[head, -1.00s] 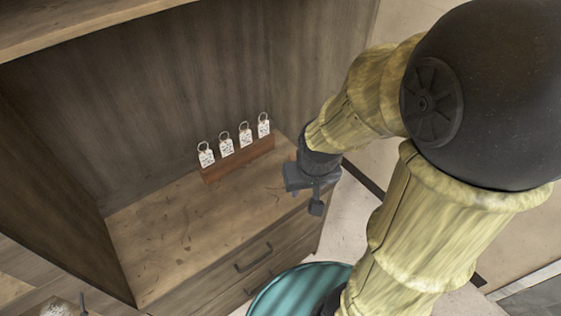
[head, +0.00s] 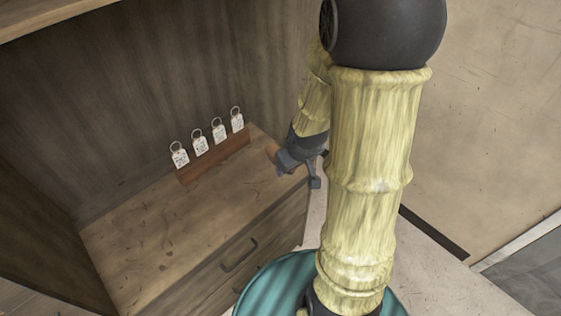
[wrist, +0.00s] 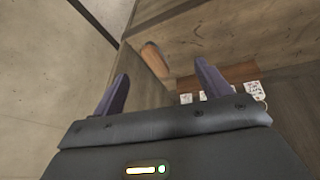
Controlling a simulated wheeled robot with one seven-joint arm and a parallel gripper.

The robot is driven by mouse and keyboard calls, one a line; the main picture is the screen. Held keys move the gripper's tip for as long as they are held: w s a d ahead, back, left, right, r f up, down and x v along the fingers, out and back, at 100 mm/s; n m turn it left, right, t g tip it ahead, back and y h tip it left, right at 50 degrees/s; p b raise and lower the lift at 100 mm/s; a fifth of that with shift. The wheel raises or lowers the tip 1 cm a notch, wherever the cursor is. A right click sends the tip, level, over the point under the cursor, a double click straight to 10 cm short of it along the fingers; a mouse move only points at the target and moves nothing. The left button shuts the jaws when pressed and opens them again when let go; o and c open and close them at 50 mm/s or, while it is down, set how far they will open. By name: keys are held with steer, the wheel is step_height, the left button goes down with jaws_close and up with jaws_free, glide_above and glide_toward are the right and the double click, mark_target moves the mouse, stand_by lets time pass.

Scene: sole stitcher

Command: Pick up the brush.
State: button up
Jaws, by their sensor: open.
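An orange-brown wooden piece (wrist: 155,60), which looks like part of the brush, shows in the wrist view near the right end of the cabinet top. In the head view a small bit of it (head: 272,149) shows just left of my gripper; the rest is hidden behind the gripper. My gripper (head: 297,172) is at the cabinet's right end, its fingers apart. In the wrist view my gripper (wrist: 161,69) is open and empty, with the wooden piece seen between the two fingers. I cannot tell the distance between them.
A wooden rack (head: 215,158) with several white key tags stands at the back of the cabinet top (head: 165,225). The front of the cabinet top is clear. A drawer handle (head: 240,254) juts from the front. A teal round surface (head: 262,290) lies below my arm.

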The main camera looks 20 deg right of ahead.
steer(key=w+d+f+n+t+y+b, duration=0.1)
steer(key=d+f+t+y+b, duration=0.1)
steer(key=f, duration=0.6)
steer(key=w+d+f+n+t+y+b, duration=0.1)
steer(key=d+f+t+y+b, duration=0.2)
steer(key=d+f+t, duration=0.4)
steer(key=shift+d+f+n+y, duration=0.3)
steer(key=shift+d+f+y, duration=0.4)
steer(key=shift+d, duration=0.25)
steer(key=shift+w, duration=0.2)
steer(key=p+x, duration=0.1)
steer(key=x, duration=1.1)
steer(key=shift+w+p, duration=0.1)
steer(key=shift+p, duration=0.2)
